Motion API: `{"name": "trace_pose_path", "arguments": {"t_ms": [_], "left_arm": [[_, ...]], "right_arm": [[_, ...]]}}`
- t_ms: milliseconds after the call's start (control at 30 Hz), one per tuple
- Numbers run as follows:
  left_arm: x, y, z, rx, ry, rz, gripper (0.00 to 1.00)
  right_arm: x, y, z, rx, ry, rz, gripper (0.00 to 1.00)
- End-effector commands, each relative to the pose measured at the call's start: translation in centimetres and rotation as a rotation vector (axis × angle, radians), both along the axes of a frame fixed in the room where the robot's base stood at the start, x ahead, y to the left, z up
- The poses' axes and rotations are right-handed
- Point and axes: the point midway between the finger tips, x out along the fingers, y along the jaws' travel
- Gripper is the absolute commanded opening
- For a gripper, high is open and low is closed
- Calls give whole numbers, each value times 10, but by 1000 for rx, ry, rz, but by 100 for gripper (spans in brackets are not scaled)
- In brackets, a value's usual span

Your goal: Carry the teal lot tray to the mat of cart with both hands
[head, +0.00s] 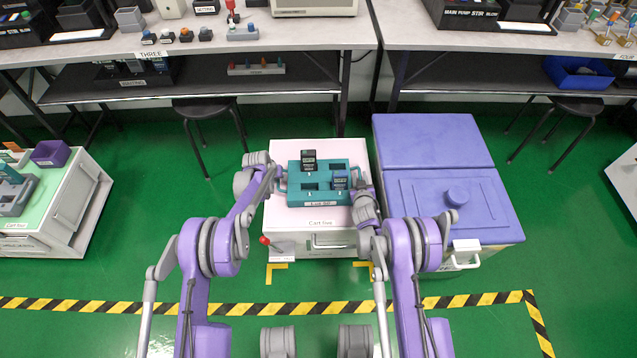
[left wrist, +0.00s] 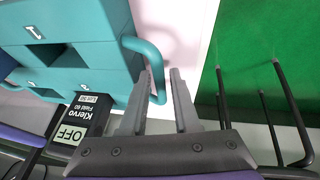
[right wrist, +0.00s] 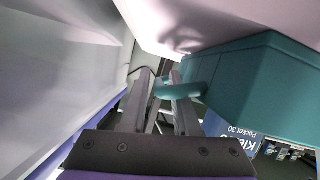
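The teal lot tray (head: 325,195) is over the pale pink top mat (head: 285,212) of the cart labelled "Cart five". A dark tester (head: 308,160) stands in its back left slot and a blue-grey tester (head: 340,182) in its front right slot; the other two slots look empty. I cannot tell whether the tray's underside touches the mat.
A purple lidded bin (head: 440,150) stands close on the cart's right. A red-knobbed lever (head: 265,240) is at the cart's front left. Benches (head: 230,45) run along the back, with stools below. Another cart (head: 60,205) is at the left. Green floor is clear between the carts.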

Motion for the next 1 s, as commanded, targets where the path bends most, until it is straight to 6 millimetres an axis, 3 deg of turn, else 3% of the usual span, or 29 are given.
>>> {"name": "trace_pose_path", "arguments": {"t_ms": [267, 467, 1000], "left_arm": [[0, 0, -1, 0, 0, 0, 30], [0, 0, -1, 0, 0, 0, 0], [0, 0, -1, 0, 0, 0, 0]], "right_arm": [[1, 0, 0, 0, 0, 0, 30], [1, 0, 0, 0, 0, 0, 0], [1, 0, 0, 0, 0, 0, 0]]}}
